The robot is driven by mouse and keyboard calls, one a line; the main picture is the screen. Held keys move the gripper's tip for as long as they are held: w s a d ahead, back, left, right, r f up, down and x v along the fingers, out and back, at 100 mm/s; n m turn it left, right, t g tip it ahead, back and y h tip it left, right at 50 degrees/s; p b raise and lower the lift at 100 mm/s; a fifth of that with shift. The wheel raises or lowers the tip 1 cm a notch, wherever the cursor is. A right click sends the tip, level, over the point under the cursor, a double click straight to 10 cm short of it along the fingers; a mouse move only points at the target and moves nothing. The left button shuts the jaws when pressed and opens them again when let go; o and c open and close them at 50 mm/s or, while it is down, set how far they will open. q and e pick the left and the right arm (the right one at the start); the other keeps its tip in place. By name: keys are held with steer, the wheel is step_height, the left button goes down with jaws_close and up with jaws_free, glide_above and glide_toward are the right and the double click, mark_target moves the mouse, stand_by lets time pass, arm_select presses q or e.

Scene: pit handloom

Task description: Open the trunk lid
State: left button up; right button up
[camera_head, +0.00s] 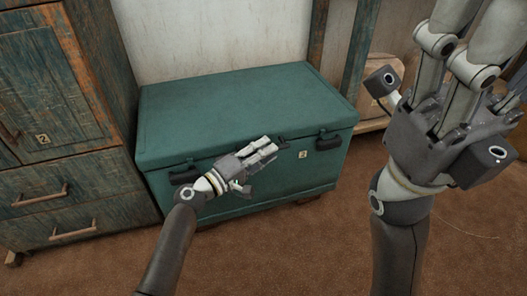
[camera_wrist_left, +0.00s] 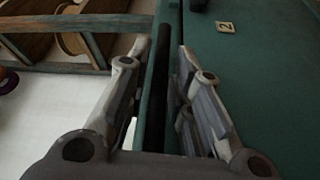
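The green trunk (camera_head: 270,187) stands against the wall with its lid (camera_head: 230,100) down. It has dark latches (camera_head: 328,142) on its front and a small "2" tag, which also shows in the left wrist view (camera_wrist_left: 225,27). My left gripper (camera_head: 268,148) is at the middle of the lid's front edge. In the left wrist view its fingers are apart, one on each side of a dark strip along the edge; contact is unclear. My right gripper (camera_head: 450,90) is raised close to the head camera at right, away from the trunk; its fingertips are cut off.
A worn wooden cabinet (camera_head: 70,185) with drawers and pull handles stands close to the trunk's left side. A wooden frame post (camera_head: 357,50) and a low shelf (camera_head: 375,122) are behind at right. Brown floor (camera_head: 290,255) is clear in front of the trunk.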

arm_select(q)
jaws_close()
steer(key=shift+r, duration=0.1)
